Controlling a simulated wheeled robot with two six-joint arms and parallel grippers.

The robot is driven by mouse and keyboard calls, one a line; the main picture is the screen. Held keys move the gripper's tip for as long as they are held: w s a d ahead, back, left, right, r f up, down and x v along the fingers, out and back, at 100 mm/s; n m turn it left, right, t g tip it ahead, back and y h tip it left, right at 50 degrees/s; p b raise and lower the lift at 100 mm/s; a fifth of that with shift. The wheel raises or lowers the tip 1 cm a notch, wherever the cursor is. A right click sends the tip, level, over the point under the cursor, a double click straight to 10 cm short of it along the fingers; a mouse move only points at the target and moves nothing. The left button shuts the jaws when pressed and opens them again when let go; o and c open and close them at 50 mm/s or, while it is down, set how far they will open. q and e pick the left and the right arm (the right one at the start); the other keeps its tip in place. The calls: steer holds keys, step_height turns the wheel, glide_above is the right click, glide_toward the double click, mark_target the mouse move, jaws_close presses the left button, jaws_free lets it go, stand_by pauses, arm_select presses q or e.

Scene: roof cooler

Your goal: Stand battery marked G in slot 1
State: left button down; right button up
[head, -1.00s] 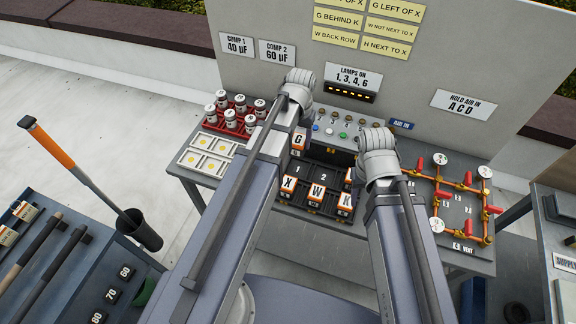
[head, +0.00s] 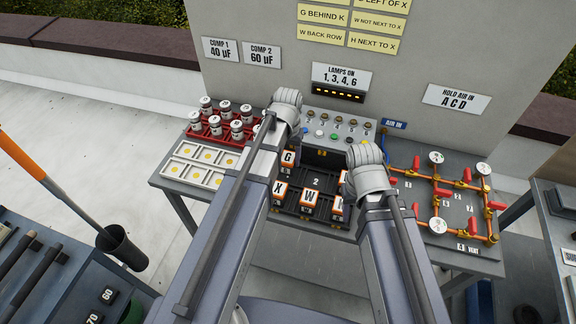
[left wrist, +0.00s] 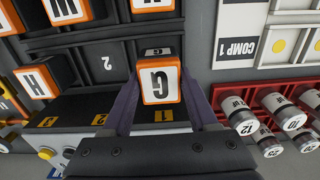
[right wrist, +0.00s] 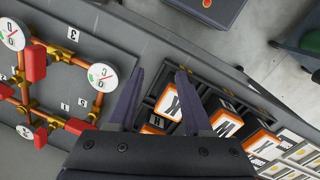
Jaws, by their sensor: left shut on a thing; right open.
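Battery G (left wrist: 158,84), a block with an orange-edged white top, is between the fingers of my left gripper (left wrist: 160,76), which is shut on it. In the head view battery G (head: 288,158) is upright at the back-left slot of the black battery tray (head: 312,217), beside empty slot 2 (head: 316,182). It covers the slot 1 floor mark; I cannot tell whether its base touches the floor. My right gripper (right wrist: 156,76) is open and empty near the tray's right end, by battery K (right wrist: 174,105) and battery H (right wrist: 158,125). My arms hide both grippers' fingers in the head view.
Battery X (head: 279,191) and battery W (head: 308,199) stand in the front row. A red rack of capacitors (head: 218,130) and a white tray (head: 173,165) lie left; orange piping with gauges and red valves (head: 437,190) lies right. A lamp panel (head: 340,126) stands behind.

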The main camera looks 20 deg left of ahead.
mark_target(288, 157)
arm_select(q)
step_height(288, 157, down, 3)
steer(key=shift+f+b, duration=0.1)
steer(key=shift+b, duration=1.05)
arm_select(e)
step_height(288, 157, down, 3)
steer(key=shift+f, duration=0.1)
steer(key=shift+r, duration=0.2)
steer(key=shift+f, duration=0.15)
arm_select(q)
steer(key=shift+c, duration=0.9)
jaws_free()
step_height(288, 157, up, 12)
steer(key=p, duration=1.2)
steer(key=shift+r, duration=0.2)
steer(key=s+d+m+y, duration=0.1)
steer(key=s+d+m, duration=0.2)
steer(key=s+d, duration=0.7)
steer(key=s, duration=0.4)
steer(key=shift+s+d, duration=0.2)
steer(key=shift+d, duration=0.05)
arm_select(e)
step_height(288, 157, up, 12)
